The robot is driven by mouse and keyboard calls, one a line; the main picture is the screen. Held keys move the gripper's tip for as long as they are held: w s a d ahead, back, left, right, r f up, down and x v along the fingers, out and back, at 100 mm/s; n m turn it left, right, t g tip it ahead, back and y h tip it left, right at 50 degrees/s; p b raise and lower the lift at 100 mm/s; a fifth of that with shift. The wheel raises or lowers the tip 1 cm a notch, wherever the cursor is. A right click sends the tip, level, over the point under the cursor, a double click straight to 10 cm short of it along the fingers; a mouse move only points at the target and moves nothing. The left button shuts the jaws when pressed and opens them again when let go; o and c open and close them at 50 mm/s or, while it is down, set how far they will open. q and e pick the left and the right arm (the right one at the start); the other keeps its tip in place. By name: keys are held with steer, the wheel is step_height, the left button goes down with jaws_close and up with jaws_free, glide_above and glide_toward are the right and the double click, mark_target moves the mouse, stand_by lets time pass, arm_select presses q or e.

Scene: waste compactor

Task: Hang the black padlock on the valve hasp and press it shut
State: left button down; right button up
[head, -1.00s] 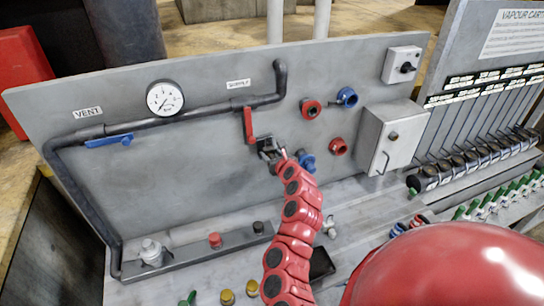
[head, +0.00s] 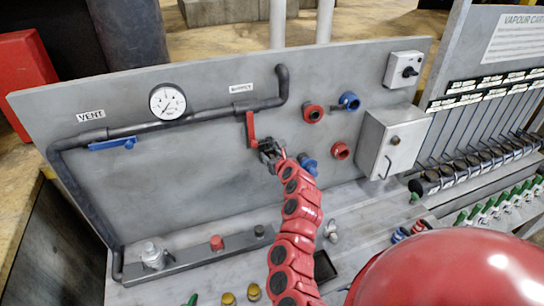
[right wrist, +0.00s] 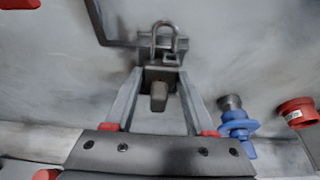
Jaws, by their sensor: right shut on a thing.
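The black padlock (right wrist: 158,75) is between the fingertips of my right gripper (right wrist: 160,84), which is shut on it. Its grey U-shaped shackle (right wrist: 164,32) points up, over a dark bracket with a small slot, apparently the valve hasp (right wrist: 171,58). I cannot tell whether the shackle passes through it or is latched. In the head view my right gripper (head: 270,154) is at the panel, just below and right of the red valve handle (head: 251,128) on the supply pipe; there the padlock is too small to make out. My left gripper is not in view.
A blue fitting (right wrist: 236,125) and a red fitting (right wrist: 297,112) stick out right of my right gripper. A grey box (head: 391,140) is further right on the panel. The vent pipe has a blue handle (head: 113,144).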

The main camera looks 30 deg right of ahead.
steer(key=shift+f, duration=0.2)
stand_by(0.6)
steer(key=o, duration=1.3)
steer(key=shift+c, duration=0.5)
steer(key=shift+r, duration=0.1)
steer(key=shift+s+a+r, duration=0.1)
steer(key=shift+s+r, duration=0.05)
steer(key=shift+s, duration=0.1)
steer(key=shift+p+v, duration=0.95)
steer(key=shift+v, duration=2.2)
steer(key=shift+f, duration=0.2)
